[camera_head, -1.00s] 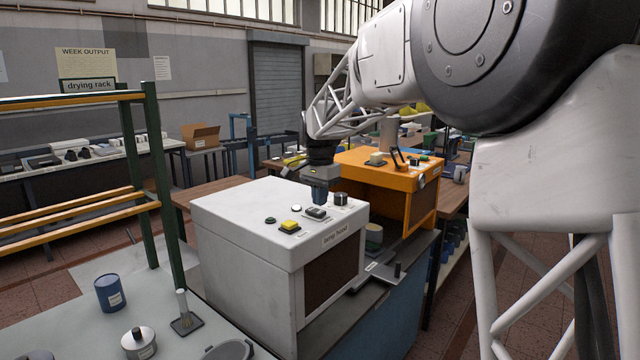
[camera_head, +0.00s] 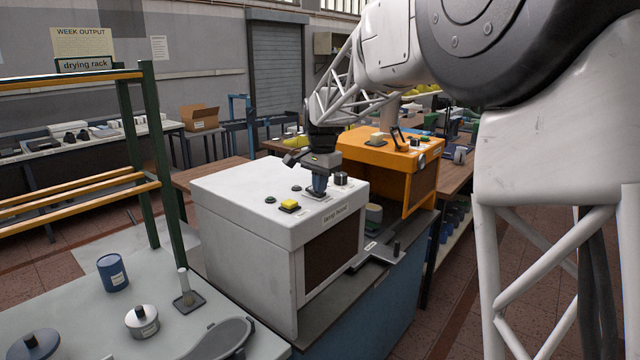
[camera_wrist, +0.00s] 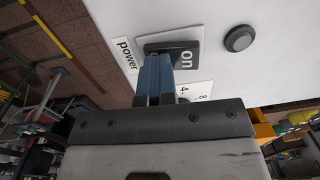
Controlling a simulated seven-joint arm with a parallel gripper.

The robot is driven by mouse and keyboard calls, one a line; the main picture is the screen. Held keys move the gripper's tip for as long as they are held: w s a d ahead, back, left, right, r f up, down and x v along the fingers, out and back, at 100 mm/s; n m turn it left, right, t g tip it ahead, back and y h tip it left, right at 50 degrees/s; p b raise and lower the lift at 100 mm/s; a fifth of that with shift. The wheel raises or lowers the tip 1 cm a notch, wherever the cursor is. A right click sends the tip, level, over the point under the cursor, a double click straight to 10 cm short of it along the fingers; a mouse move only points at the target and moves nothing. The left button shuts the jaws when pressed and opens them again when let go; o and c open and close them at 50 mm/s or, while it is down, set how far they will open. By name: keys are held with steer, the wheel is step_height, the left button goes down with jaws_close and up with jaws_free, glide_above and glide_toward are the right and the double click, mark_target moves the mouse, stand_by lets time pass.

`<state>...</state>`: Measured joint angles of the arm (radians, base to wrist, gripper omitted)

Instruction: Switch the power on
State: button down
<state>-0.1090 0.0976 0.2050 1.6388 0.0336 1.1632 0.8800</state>
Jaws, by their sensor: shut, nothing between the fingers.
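The white lamp hood (camera_head: 245,215) has a control panel on top. Its black rocker switch (camera_wrist: 188,52) sits on a white plate beside a "power" label (camera_wrist: 126,54). The "on" end is visible in the wrist view; my fingers partly hide the other end. Which way the rocker is tipped is unclear. My gripper (camera_head: 319,190) is shut and empty, with its blue fingertips (camera_wrist: 156,60) pointing down at the switch. They are at or very near it; contact is not clear.
A yellow button (camera_head: 289,204), small round buttons (camera_head: 270,199) and a dark knob (camera_head: 341,178) stand near the switch. An orange machine (camera_head: 380,150) stands behind. The hood's left top is clear.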

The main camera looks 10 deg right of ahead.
mark_target(324, 194)
steer(key=shift+w+a, duration=0.15)
steer(key=shift+w+a+r, duration=0.25)
steer(key=shift+w+a, duration=0.1)
stand_by(0.3)
steer(key=shift+r, duration=0.1)
step_height(324, 194, up, 14)
steer(key=s+d, duration=0.2)
steer(key=shift+f, duration=0.2)
stand_by(0.6)
stand_by(0.3)
